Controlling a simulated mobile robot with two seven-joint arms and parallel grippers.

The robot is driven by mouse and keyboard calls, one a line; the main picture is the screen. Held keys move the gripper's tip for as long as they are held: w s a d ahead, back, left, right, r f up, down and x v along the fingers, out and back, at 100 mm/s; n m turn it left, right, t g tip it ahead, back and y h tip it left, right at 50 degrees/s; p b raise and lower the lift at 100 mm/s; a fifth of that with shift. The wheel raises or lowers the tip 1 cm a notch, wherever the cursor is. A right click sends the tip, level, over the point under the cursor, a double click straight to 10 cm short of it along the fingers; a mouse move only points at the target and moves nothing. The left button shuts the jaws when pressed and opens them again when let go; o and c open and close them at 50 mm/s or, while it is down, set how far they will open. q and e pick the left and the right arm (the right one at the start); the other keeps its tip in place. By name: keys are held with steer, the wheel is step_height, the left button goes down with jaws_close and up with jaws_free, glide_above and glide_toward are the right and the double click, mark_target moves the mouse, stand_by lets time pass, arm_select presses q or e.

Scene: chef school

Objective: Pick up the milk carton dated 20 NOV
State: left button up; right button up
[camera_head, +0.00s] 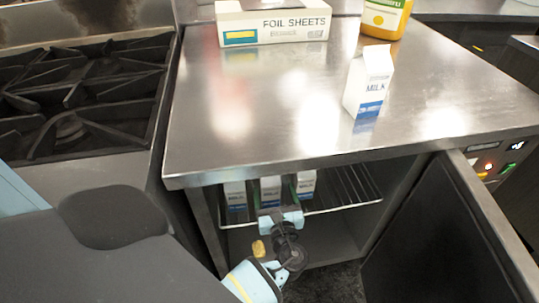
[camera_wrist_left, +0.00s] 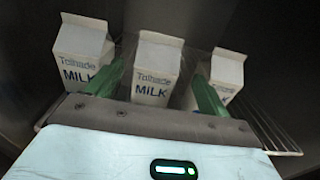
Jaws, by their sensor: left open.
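Three white and blue milk cartons stand in a row on a wire shelf (camera_head: 345,190) inside the open cabinet: a left one (camera_head: 235,196), a middle one (camera_head: 270,188) and a right one (camera_head: 306,183). The left wrist view shows the left (camera_wrist_left: 82,48), middle (camera_wrist_left: 157,68) and right (camera_wrist_left: 228,72) cartons, marked "MILK". No date is readable on them. My left gripper (camera_head: 274,196) is open, its green fingers either side of the middle carton; contact cannot be told. Another milk carton (camera_head: 368,85) stands on the steel counter, its date also unreadable. My right gripper is out of view.
The steel counter (camera_head: 270,110) overhangs the cabinet. The open cabinet door (camera_head: 440,235) bounds the right side. A foil sheets box (camera_head: 272,24) and a yellow-orange container (camera_head: 384,18) stand at the back. A stove (camera_head: 75,125) is on the left.

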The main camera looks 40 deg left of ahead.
arm_select(q)
steer(key=shift+x, duration=3.8)
steer(key=shift+s+a, duration=0.15)
steer(key=shift+c, duration=1.3)
steer(key=shift+r, duration=0.1)
steer(key=c, duration=1.1)
